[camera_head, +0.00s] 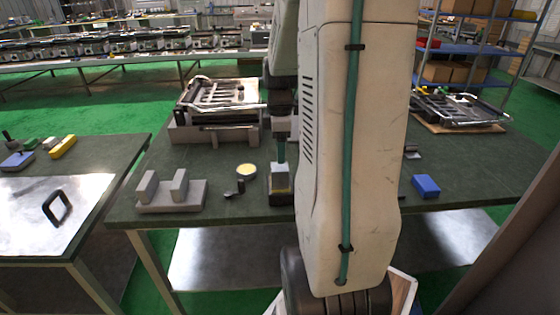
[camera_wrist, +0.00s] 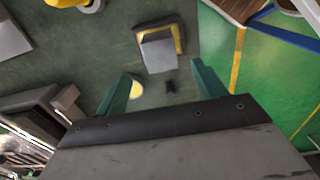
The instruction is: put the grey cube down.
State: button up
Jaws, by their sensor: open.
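The grey cube (camera_head: 279,169) sits on a dark block with a yellow upper part (camera_head: 280,184), near the front edge of the green table. In the wrist view, the grey cube (camera_wrist: 160,55) lies against the yellow-edged dark block (camera_wrist: 179,38), beyond my fingertips. My gripper (camera_head: 281,150) is above the cube in the head view. In the wrist view, the green fingers of my gripper (camera_wrist: 162,80) are spread wide with nothing between them. How far the fingertips are from the cube is hard to tell.
A grey two-post block (camera_head: 171,195) stands to the left. A round yellow-topped piece (camera_head: 246,170) and a small dark part (camera_head: 235,189) are close to the cube. A metal frame unit (camera_head: 217,108) is behind. A blue block (camera_head: 426,186) lies right of my arm.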

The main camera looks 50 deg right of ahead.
jog(key=s+a+r+m, duration=0.1)
jog(key=a+r+m, duration=0.1)
jog(key=a+r, duration=0.45)
jog(key=a+r+m, duration=0.1)
jog(key=a+r, duration=0.2)
jog(key=a, duration=0.7)
jog(key=s+a+r+m+t, duration=0.1)
jog(key=s+a+m, duration=0.4)
jog(key=s+a, duration=0.6)
jog(key=a, duration=0.3)
jog(key=shift+s+r, duration=0.35)
jog(key=shift+r, duration=0.05)
